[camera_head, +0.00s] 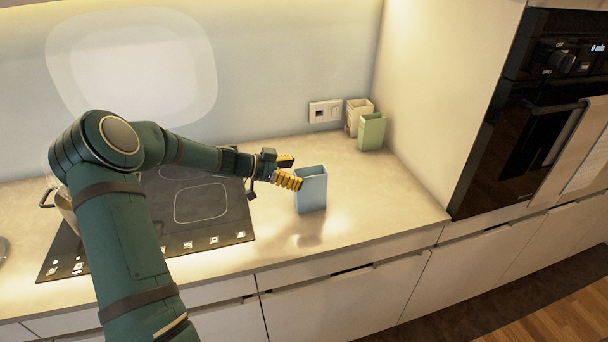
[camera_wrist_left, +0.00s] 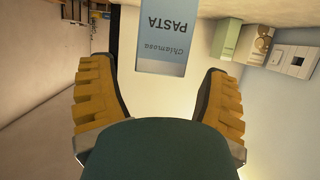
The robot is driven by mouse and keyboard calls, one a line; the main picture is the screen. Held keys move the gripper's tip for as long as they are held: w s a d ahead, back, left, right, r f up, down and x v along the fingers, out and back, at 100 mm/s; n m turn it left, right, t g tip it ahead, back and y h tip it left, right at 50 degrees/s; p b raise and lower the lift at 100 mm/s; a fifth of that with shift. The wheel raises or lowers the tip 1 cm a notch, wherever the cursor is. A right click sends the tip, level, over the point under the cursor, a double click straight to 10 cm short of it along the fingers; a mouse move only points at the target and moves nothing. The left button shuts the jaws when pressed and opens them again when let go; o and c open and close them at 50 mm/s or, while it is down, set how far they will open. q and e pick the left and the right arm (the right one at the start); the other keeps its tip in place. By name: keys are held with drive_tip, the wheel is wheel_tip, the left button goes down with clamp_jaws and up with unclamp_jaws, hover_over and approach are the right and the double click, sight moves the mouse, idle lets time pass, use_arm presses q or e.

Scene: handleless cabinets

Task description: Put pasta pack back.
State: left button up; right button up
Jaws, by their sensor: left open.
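The pasta pack (camera_head: 311,190) is a light blue upright box on the counter, right of the hob. In the left wrist view the pack (camera_wrist_left: 163,35) shows its "PASTA" lettering upside down, ahead of the fingertips and between their lines. My left gripper (camera_head: 287,171) has yellow ribbed fingers, open, just left of the pack. In the left wrist view the gripper (camera_wrist_left: 160,90) has its fingers spread wide with nothing between them. My right gripper is in neither view.
A green box (camera_head: 372,132) and a cream box (camera_head: 356,115) stand in the back corner by the wall socket (camera_head: 325,111). A black hob (camera_head: 200,205) lies left, with a pot partly behind my arm. An oven (camera_head: 540,105) is at right. The counter's front right is clear.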

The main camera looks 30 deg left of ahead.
use_arm(q)
drive_tip(key=v, duration=0.8)
drive_tip(key=shift+s, duration=0.1)
idle(0.3)
